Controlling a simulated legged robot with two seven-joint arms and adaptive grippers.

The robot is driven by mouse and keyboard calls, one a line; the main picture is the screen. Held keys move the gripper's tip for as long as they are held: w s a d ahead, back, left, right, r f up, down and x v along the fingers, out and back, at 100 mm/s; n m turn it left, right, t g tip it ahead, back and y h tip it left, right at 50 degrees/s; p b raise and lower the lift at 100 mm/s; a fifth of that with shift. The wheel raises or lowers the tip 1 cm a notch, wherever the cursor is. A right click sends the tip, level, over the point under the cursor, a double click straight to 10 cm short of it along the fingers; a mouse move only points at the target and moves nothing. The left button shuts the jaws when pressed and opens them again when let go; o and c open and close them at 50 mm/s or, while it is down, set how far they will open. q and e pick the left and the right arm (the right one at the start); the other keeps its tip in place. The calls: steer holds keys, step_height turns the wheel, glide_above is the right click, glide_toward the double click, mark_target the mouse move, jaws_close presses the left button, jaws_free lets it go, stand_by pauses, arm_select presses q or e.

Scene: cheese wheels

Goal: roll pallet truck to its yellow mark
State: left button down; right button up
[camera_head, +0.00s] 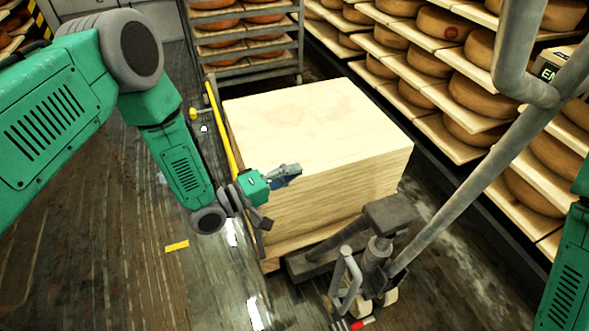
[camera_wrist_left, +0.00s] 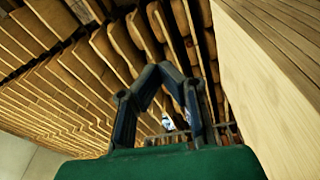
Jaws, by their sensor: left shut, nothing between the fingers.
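The grey pallet truck (camera_head: 375,262) stands at the lower middle in the head view, its long handle (camera_head: 470,185) slanting up to the right. A tall stack of pale wooden boards (camera_head: 320,125) stands at its fork end. A small yellow mark (camera_head: 177,246) lies on the floor left of the stack. My left gripper (camera_head: 287,174) is shut and empty at the stack's near left side; contact is unclear. In the left wrist view the gripper (camera_wrist_left: 165,72) has the board stack (camera_wrist_left: 285,65) to its right. My right gripper is out of view.
Shelves of cheese wheels (camera_head: 440,65) line the right side. A grey cheese rack (camera_head: 245,45) stands behind the stack. A yellow bar (camera_head: 222,130) runs along the stack's left side. The dark wet floor (camera_head: 120,275) is largely clear at lower left.

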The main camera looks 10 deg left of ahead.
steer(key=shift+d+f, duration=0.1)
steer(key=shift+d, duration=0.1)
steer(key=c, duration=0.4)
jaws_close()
arm_select(q)
steer(key=v, duration=1.1)
steer(key=shift+a, duration=0.2)
